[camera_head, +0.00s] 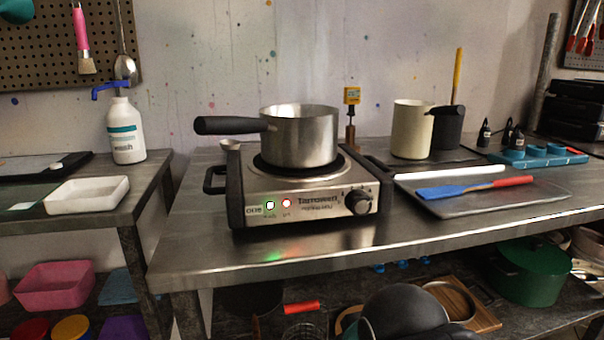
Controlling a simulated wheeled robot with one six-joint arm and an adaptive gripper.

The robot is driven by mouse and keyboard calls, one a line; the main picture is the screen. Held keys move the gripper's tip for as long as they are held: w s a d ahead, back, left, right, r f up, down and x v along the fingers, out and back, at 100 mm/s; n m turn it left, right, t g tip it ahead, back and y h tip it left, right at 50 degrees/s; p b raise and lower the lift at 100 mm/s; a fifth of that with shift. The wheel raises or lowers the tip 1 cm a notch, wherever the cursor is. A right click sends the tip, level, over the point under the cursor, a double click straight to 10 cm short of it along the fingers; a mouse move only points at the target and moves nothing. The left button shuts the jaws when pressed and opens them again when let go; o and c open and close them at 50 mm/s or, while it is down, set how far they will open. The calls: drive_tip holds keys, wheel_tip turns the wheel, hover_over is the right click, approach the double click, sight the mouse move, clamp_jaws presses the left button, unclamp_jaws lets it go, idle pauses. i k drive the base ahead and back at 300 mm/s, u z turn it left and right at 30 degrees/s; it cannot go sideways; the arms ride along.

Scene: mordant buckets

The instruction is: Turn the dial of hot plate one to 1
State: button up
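A hot plate (250,183) with a steel front panel and black sides stands on the steel table. Its black round dial (358,201) is at the right end of the front panel. The dial's pointer and marks are too small to read. A green light (270,205) and a red light (286,203) glow on the left of the panel. The small lettering does not clearly show a plate number. A steel saucepan (300,140) sits on top, its black handle (230,125) pointing left. My gripper is not in view, and nothing covers the dial.
A metal tray (540,197) with a blue-and-red spatula (470,188) lies right of the hot plate. A cream container (411,130) stands behind it. The table's front edge (400,246) is clear below the dial. A wash bottle (125,132) stands on the left table.

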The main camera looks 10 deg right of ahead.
sight(357, 201)
drive_tip(key=z, duration=1.15)
drive_tip(key=k, duration=1.05)
drive_tip(key=u, duration=1)
